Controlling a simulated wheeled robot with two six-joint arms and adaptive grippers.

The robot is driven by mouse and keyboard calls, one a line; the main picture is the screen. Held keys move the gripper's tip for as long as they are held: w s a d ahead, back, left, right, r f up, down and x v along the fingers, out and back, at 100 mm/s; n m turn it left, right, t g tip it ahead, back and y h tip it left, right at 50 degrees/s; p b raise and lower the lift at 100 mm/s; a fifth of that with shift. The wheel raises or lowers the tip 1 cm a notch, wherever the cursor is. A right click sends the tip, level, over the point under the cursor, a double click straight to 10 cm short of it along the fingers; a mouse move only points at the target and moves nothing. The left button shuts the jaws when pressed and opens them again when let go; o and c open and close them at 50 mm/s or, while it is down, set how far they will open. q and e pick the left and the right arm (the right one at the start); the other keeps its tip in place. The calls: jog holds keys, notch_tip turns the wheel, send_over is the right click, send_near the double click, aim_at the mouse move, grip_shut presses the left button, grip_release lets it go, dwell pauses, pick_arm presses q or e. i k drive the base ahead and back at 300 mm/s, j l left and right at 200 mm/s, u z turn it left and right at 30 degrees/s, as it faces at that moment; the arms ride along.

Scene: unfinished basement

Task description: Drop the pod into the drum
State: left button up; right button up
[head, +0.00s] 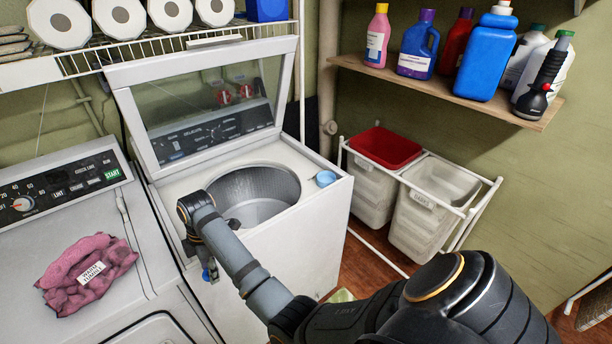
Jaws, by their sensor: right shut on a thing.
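The open top-load washer has a metal drum (258,193) with a round opening in its top. My right arm reaches in from the lower right and bends down at the washer's near left side. My right gripper (210,268) is small and partly hidden by my forearm, left of and nearer than the drum opening. It is shut on a small blue thing, apparently the pod (209,274), of which only a little shows. My left gripper is out of view.
The washer lid (210,105) stands open. A light-blue cap (325,178) sits on the washer's right top corner. A pink cloth (88,273) lies on the left machine. Bottles stand on the wooden shelf (440,82); hampers (425,205) stand right of the washer.

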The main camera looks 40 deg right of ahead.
aim_at(252, 222)
jog(key=j+z, duration=0.2)
jog(key=z, duration=0.2)
jog(key=j+z, duration=0.2)
jog(key=z, duration=0.2)
jog(key=j+z, duration=0.2)
jog(key=z, duration=0.15)
jog(key=i, duration=0.05)
